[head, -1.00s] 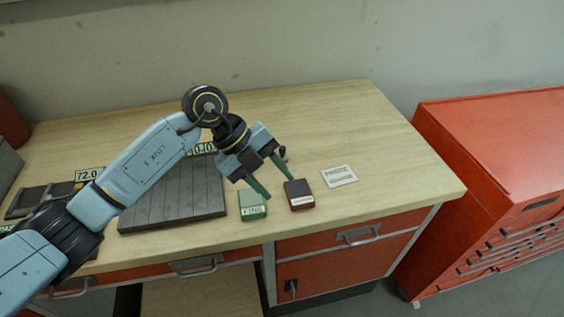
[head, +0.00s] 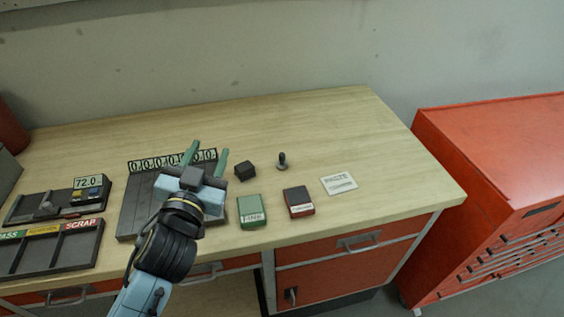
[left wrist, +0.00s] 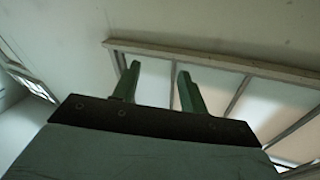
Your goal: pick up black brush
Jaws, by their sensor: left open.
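A small dark upright piece with a rounded knob (head: 282,160) stands on the bench; it may be the black brush, but it is too small to be sure. A dark block (head: 245,171) lies to its left. My left gripper (head: 208,150) is open over the dark grooved mat, left of both, its green fingers pointing toward the back wall. Nothing is between the fingers, which also show in the left wrist view (left wrist: 157,70) against a wall and a framed panel. My right gripper is not in view.
A green tin (head: 251,212) and a dark red tin (head: 299,202) stand near the front edge, beside a white card (head: 339,185). The grooved mat (head: 132,215) and a labelled sorting tray (head: 50,250) lie left. The bench's back right is clear.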

